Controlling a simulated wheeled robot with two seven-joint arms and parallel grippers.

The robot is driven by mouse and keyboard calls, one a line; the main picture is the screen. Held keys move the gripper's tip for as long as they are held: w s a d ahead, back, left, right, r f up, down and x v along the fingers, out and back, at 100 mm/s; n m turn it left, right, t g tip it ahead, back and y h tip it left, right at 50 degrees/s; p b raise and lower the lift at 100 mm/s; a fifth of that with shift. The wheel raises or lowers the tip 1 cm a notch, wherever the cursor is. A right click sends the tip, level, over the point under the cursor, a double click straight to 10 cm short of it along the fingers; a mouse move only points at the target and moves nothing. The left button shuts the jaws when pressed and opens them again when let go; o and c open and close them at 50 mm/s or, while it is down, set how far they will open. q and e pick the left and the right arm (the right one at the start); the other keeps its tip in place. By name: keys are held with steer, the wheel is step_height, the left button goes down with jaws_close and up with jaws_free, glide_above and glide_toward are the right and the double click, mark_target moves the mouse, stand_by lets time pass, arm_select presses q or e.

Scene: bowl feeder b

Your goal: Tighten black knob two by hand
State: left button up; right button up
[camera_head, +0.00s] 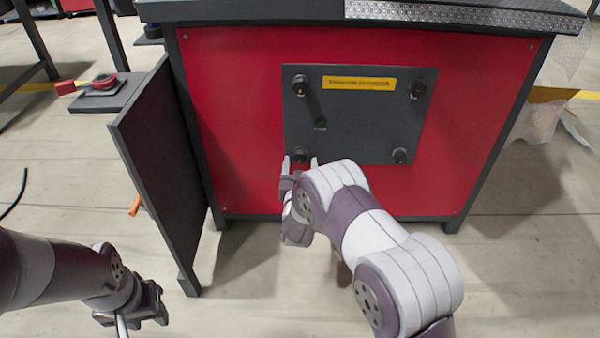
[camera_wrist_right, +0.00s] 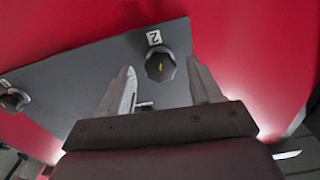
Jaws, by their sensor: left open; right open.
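Black knob two (camera_wrist_right: 160,66), marked with a white "2" label, sits at a corner of the grey panel (camera_wrist_right: 75,85) in the right wrist view. In the head view it is the lower-left knob (camera_head: 300,153) on the panel (camera_head: 360,130). My right gripper (camera_head: 300,164) is open just in front of it. In the right wrist view the open fingers (camera_wrist_right: 161,72) stand on either side of the knob; I cannot tell whether they touch it. My left gripper (camera_head: 125,322) is open and low at the left, far from the panel.
Other black knobs sit at the upper left (camera_head: 300,85), upper right (camera_head: 418,88) and lower right (camera_head: 400,155) of the panel. A yellow label (camera_head: 359,83) lies near its top. The dark open door (camera_head: 160,165) stands left of the red cabinet (camera_head: 235,110).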

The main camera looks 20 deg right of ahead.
steer(key=shift+w+d, duration=0.2)
steer(key=shift+w, duration=0.4)
steer(key=c, duration=1)
steer(key=shift+c, duration=0.2)
steer(key=m+p, duration=0.1)
steer(key=m, duration=0.3)
steer(key=m+p, duration=0.1)
steer(key=m, duration=0.4)
steer(key=shift+a+r+m, duration=0.1)
steer(key=shift+m, duration=0.2)
steer(key=m, duration=0.4)
steer(key=shift+m, duration=2.6)
